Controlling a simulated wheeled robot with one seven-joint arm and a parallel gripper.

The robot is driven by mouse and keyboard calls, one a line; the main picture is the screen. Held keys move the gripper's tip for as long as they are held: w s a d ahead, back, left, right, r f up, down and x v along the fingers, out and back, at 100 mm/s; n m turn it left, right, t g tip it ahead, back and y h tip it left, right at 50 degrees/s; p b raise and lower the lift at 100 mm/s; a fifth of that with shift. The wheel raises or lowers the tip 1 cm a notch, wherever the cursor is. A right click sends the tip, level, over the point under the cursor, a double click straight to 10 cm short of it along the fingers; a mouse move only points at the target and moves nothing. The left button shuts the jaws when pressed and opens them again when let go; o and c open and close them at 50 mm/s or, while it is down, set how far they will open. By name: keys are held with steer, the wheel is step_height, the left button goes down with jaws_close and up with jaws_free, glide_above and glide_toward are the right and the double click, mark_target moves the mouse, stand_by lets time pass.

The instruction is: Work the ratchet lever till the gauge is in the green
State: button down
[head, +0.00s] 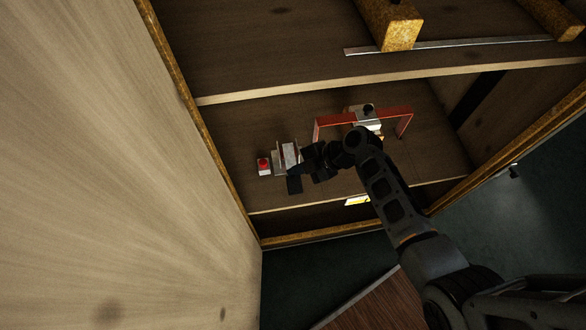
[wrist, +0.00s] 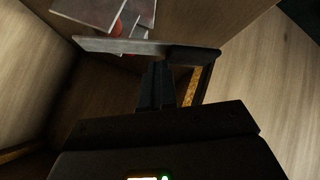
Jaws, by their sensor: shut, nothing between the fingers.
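In the wrist view a flat grey bar with a dark grip at its right end, which looks like the ratchet lever (wrist: 120,46), crosses the picture. My gripper (wrist: 158,70) is shut and empty, with its fingertips close to the bar's near side; I cannot tell whether they touch. In the head view my gripper (head: 296,172) is in front of a grey metal bracket (head: 289,156) on the compartment floor, and dark shapes overlap there. Grey plates with red marks (wrist: 135,14) show beyond the bar. I cannot make out a gauge reading.
A small box with a red button (head: 264,165) stands left of the bracket. An orange-red frame (head: 331,118) around a pale block with a black knob (head: 368,110) stands to the right. A shelf edge (head: 390,77) runs above, and a large wooden panel (head: 110,170) bounds the left.

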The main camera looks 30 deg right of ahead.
mark_target(297, 178)
steer(key=shift+s+a+f, duration=0.15)
steer(key=shift+s+f, duration=0.1)
steer(key=shift+s, duration=0.2)
steer(key=shift+w+r+p, duration=0.1)
steer(key=shift+r+p, duration=1.1)
steer(key=shift+r, duration=0.65)
steer(key=shift+w+r, duration=0.15)
steer(key=shift+r, duration=0.3)
steer(key=r+p, duration=0.2)
steer(key=r, duration=0.1)
steer(key=r+p, duration=0.1)
steer(key=r, duration=0.1)
steer(key=shift+w+d, duration=0.2)
steer(key=shift+w, duration=0.05)
